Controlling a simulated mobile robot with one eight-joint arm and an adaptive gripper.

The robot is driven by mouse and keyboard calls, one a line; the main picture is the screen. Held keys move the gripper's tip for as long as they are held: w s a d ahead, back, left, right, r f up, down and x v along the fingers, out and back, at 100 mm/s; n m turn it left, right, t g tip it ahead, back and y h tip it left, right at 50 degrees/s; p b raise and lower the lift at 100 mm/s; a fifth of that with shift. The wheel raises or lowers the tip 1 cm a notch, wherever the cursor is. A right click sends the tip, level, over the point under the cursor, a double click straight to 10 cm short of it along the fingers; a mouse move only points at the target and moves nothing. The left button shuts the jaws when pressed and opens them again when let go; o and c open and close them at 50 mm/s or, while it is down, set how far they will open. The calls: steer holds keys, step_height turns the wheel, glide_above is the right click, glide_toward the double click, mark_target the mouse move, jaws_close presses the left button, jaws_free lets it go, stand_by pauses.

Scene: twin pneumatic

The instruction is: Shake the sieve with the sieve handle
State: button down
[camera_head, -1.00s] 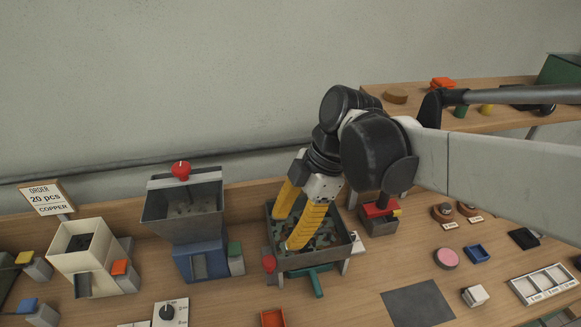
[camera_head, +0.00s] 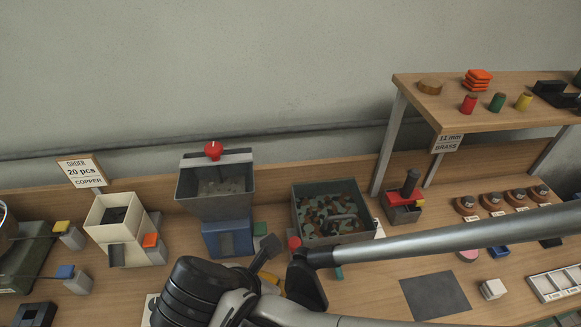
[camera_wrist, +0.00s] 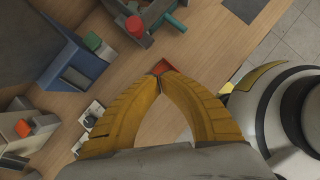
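The sieve (camera_head: 297,212) is a grey square box holding many small copper, green and dark pieces. A red knob (camera_head: 294,243) stands at its front left corner and shows in the wrist view (camera_wrist: 134,25). The teal sieve handle (camera_head: 338,272) is mostly hidden behind my arm in the head view; teal bars show at the top of the wrist view (camera_wrist: 172,22).
A blue-based hopper (camera_head: 228,240) with a red top knob stands left of the sieve. A cream bin (camera_head: 108,242) is further left. A small red-and-black press (camera_head: 403,205) stands to the right. A dark mat (camera_head: 435,295) lies front right.

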mark_target(293, 241)
steer(key=w+f+n+t+y+b, duration=0.1)
steer(key=w+f+n+t+b, duration=0.1)
steer(key=w, duration=0.6)
steer(key=shift+w+d+f+t+b, duration=0.35)
steer(key=shift+f+t+b, duration=0.45)
steer(key=shift+f+b, duration=0.55)
steer(key=shift+s, duration=0.1)
steer(key=w+a, duration=0.1)
steer(key=w, duration=0.5)
steer(key=shift+a+b, duration=0.25)
steer(key=shift+b, duration=0.1)
